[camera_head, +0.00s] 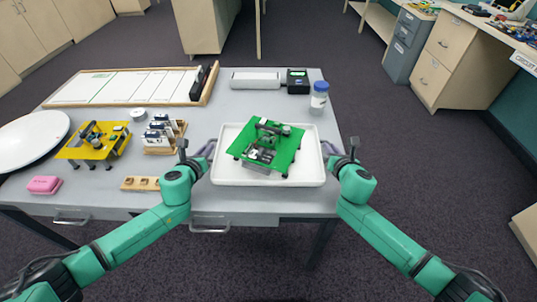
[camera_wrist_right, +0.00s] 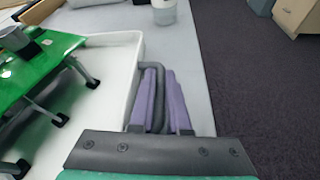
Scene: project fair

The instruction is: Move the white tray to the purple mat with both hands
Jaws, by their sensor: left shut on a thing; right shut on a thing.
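The white tray (camera_head: 226,142) is at the right end of the grey table, near its front edge. It looks level; I cannot tell whether it touches the tabletop. A green board (camera_head: 285,152) with small parts and short legs stands inside it. My left gripper (camera_head: 206,150) is shut on the tray's left side. My right gripper (camera_head: 331,150) is shut on the right side. In the right wrist view, its purple fingers (camera_wrist_right: 160,95) close around a grey handle beside the tray's white wall (camera_wrist_right: 131,80). I see no purple mat in either view.
Left of the tray are a wooden rack (camera_head: 163,138), a yellow board (camera_head: 94,141), a pink block (camera_head: 45,185) and a wooden strip (camera_head: 140,183). Behind it are a white box (camera_head: 255,79), a black device (camera_head: 298,81) and a blue-lidded jar (camera_head: 319,98). Floor lies to the right.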

